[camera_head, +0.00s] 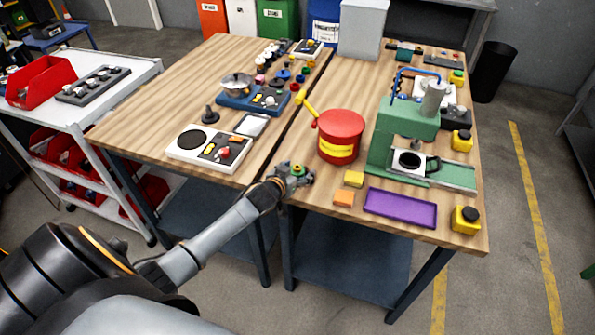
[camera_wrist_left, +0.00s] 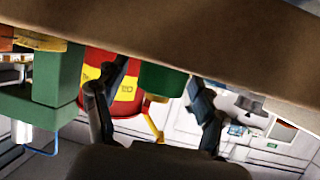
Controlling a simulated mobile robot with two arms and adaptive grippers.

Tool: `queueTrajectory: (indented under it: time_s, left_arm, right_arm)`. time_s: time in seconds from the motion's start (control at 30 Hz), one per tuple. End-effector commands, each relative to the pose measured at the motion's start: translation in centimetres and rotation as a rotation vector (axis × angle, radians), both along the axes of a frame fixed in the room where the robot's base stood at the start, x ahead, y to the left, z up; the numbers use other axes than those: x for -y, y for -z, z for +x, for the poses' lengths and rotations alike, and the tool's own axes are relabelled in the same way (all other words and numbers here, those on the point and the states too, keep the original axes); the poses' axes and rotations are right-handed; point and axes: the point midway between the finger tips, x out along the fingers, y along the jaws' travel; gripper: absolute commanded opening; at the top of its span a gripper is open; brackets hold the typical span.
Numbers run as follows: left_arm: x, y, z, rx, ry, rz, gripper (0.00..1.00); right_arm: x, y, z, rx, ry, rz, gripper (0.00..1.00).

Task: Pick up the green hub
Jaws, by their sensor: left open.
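The green hub (camera_head: 298,169) sits near the front edge of the wooden table, left of the red can. It is small in the head view and partly covered by my left gripper (camera_head: 293,176). In the left wrist view the green hub (camera_wrist_left: 163,79) hangs down from the tabletop edge, as that picture is turned over. It lies between the two dark fingers of my left gripper (camera_wrist_left: 158,82). The fingers stand apart, with a visible gap on each side of the hub. My right gripper is in neither view.
The red can (camera_head: 341,135) with a yellow band stands just right of the gripper. Yellow (camera_head: 354,178) and orange (camera_head: 344,198) blocks and a purple tray (camera_head: 400,207) lie further right. A white panel (camera_head: 209,147) lies to the left. A green machine (camera_head: 408,122) stands behind.

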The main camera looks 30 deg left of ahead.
Motion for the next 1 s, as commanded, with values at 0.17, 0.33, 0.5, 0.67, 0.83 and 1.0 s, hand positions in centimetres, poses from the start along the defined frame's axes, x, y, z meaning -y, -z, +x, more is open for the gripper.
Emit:
queueTrajectory:
  time_s: [0.17,0.33,0.5,0.67,0.83,1.0]
  left_arm:
    - [0.0,0.0,0.0,0.0,0.001,0.0,0.71]
    - [0.0,0.0,0.0,0.0,0.0,0.0,0.42]
    - [0.0,0.0,0.0,0.0,0.0,0.0,0.08]
    - [0.0,-0.1,0.1,0.003,0.001,0.0,0.0]
    - [0.0,-0.2,0.1,0.003,0.001,0.001,0.0]
    - [0.0,-1.4,0.1,0.006,0.002,0.002,0.0]
  right_arm:
    - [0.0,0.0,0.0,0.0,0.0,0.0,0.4]
    - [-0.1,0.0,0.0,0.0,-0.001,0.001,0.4]
    - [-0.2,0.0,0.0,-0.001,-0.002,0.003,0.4]
    - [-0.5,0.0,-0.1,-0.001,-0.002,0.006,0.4]
    - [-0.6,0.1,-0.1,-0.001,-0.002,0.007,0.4]
    - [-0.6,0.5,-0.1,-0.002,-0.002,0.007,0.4]
